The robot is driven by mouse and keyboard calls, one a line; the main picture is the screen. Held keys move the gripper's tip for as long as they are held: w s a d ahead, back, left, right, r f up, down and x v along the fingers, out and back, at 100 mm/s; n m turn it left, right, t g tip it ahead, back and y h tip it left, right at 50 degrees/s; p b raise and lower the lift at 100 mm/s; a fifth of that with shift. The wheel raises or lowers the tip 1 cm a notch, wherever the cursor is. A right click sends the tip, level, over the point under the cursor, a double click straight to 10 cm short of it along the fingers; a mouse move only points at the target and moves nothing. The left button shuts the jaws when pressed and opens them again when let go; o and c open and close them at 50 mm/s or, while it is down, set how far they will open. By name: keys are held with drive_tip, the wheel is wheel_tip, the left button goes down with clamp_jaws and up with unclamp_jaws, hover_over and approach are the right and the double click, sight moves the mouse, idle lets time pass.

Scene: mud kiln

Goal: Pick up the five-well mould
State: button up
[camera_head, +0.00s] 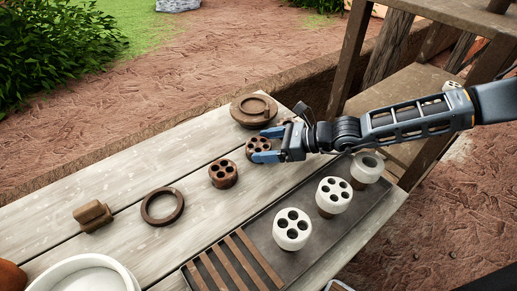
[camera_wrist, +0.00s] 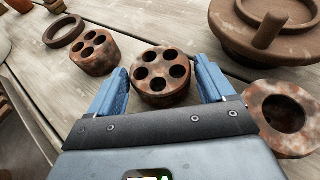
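The five-well mould (camera_wrist: 160,92) is a round, rust-brown block with five round wells in its top. In the wrist view it sits between the two blue fingers of my open gripper (camera_wrist: 160,88), with a gap visible on each side. In the head view the mould (camera_head: 253,142) stands upright on the plank table, partly hidden by the fingers of my gripper (camera_head: 268,145). A similar brown mould with fewer wells (camera_wrist: 95,54) stands to its left, and also shows in the head view (camera_head: 223,174).
A dark tray (camera_head: 330,229) holds white moulds (camera_head: 292,230). A brown ring (camera_head: 162,207) and a wooden piece (camera_head: 93,215) lie at left.

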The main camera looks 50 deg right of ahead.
drive_tip(key=c, duration=0.9)
drive_tip(key=shift+o, duration=0.2)
drive_tip(key=shift+r, duration=0.1)
